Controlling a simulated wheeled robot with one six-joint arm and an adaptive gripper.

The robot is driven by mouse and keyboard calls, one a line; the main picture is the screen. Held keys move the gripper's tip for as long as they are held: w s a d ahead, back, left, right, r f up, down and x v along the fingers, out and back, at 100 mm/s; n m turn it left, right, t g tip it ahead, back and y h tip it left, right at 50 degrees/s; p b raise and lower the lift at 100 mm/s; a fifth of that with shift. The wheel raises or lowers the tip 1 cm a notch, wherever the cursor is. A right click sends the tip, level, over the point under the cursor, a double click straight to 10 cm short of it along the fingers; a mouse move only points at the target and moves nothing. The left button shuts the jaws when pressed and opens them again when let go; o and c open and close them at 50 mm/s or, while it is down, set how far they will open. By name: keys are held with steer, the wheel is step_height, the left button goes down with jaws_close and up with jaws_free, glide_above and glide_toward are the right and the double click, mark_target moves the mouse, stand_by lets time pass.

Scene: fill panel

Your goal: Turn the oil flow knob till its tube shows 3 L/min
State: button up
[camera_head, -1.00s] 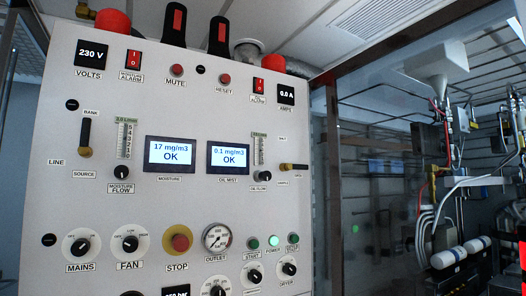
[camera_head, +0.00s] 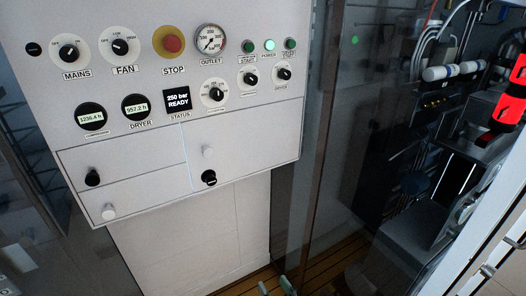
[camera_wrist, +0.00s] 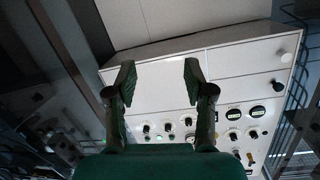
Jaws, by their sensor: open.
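The oil flow knob and its tube are out of the head view, which shows only the lower part of the white panel (camera_head: 240,125). In the wrist view the panel (camera_wrist: 155,95) appears upside down, and I cannot make out the oil flow knob; my gripper's body covers that part. My gripper (camera_wrist: 158,75) is open and empty, its two dark fingers well apart in front of the panel. Its fingertips seem to show at the bottom edge of the head view (camera_head: 276,287), below the panel and apart from it.
The panel carries the mains knob (camera_head: 68,52), fan knob (camera_head: 120,46), red stop button (camera_head: 172,43), outlet gauge (camera_head: 211,39) and status display (camera_head: 177,99). Drawers with small knobs (camera_head: 92,177) are below. A dark glass partition (camera_head: 350,130) and machinery stand to the right.

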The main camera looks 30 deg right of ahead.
steer(key=w+d+r+m, duration=0.1)
steer(key=w+d+r, duration=0.3)
steer(key=w+r, duration=0.95)
steer(key=w+d+r+t, duration=0.1)
steer(key=w+d+r, duration=0.1)
steer(key=w+r, duration=0.45)
steer(key=w+d+r, duration=0.3)
steer(key=r, duration=0.6)
step_height(320, 180, up, 20)
steer(key=w+d, duration=0.1)
steer(key=d, duration=0.2)
steer(key=s+r+n+t, duration=0.1)
steer(key=s+r, duration=0.2)
steer(key=r, duration=0.6)
steer(key=s+r, duration=0.4)
steer(key=r, duration=0.6)
steer(key=w+d, duration=0.1)
steer(key=w, duration=1)
steer(key=shift+w, duration=0.1)
jaws_close()
